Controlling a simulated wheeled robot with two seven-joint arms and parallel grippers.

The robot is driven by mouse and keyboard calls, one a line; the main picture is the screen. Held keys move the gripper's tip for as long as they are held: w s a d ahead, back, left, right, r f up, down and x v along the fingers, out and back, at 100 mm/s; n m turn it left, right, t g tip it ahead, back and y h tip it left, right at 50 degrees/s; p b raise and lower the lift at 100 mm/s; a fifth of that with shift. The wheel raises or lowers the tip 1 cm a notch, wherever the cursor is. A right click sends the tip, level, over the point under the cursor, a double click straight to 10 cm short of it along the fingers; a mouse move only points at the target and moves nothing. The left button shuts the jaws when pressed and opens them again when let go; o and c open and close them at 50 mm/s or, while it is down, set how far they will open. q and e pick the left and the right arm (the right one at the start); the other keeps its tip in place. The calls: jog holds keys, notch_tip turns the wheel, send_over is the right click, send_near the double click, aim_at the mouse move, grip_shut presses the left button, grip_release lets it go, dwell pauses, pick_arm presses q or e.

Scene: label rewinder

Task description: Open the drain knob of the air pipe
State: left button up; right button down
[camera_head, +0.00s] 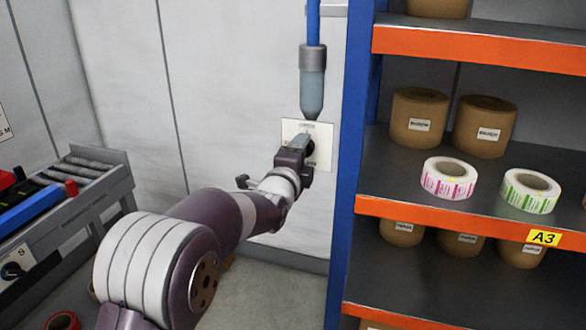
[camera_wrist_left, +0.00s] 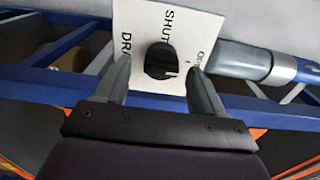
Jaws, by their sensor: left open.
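The drain knob (camera_wrist_left: 160,61) is a round black knob on a white plate (camera_wrist_left: 137,18) marked "SHUT", with other lettering partly covered. The plate also shows on the grey wall in the head view (camera_head: 324,133), below the grey end of the blue air pipe (camera_head: 312,85). My left gripper (camera_wrist_left: 159,68) is open, with one finger on each side of the knob and a visible gap to each side in this view. In the head view my left gripper (camera_head: 303,143) is in front of the plate and hides most of the knob. My right gripper is not in view.
A blue and orange shelf (camera_head: 455,207) with label rolls (camera_head: 449,178) and brown rolls (camera_head: 419,112) stands close to the right of the plate. A roller conveyor (camera_head: 85,178) is at the left. Bare wall lies left of the plate.

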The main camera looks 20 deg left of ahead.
pick_arm(q)
jog(key=s, duration=1)
jog(key=shift+s+a, duration=0.2)
jog(key=shift+s, duration=0.2)
